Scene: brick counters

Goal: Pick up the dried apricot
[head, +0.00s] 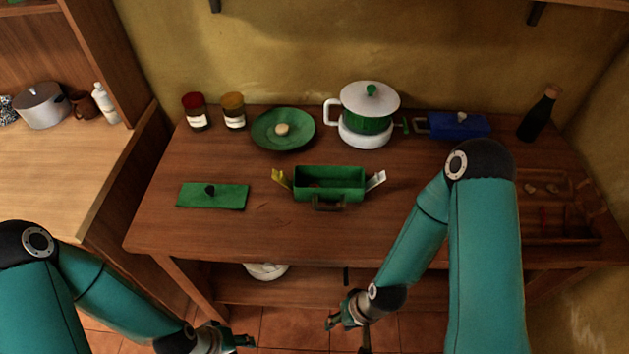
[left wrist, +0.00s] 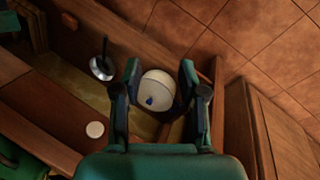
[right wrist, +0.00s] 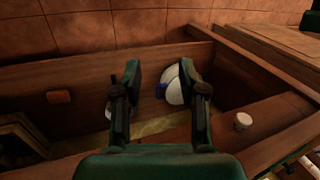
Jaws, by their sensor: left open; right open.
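I cannot tell for certain which thing is the dried apricot. A small orange-brown piece (right wrist: 58,96) lies at the left of the right wrist view. A pale round piece (head: 282,129) sits on the green plate, and small brownish pieces (head: 553,187) lie in the wooden tray at right. Something reddish, mostly hidden, is inside the green open box (head: 328,173). My left gripper (head: 238,340) is open and empty, low in front of the counter. My right gripper (head: 346,325) is also open and empty, low in front of the counter.
A green lid (head: 213,196) lies left of the box. Two jars, the green plate (head: 300,116), a green-white pot (head: 365,125), a blue box (head: 458,126) and a dark bottle (head: 538,115) stand behind. A white pot (left wrist: 157,90) is on the lower shelf. The counter's front left is clear.

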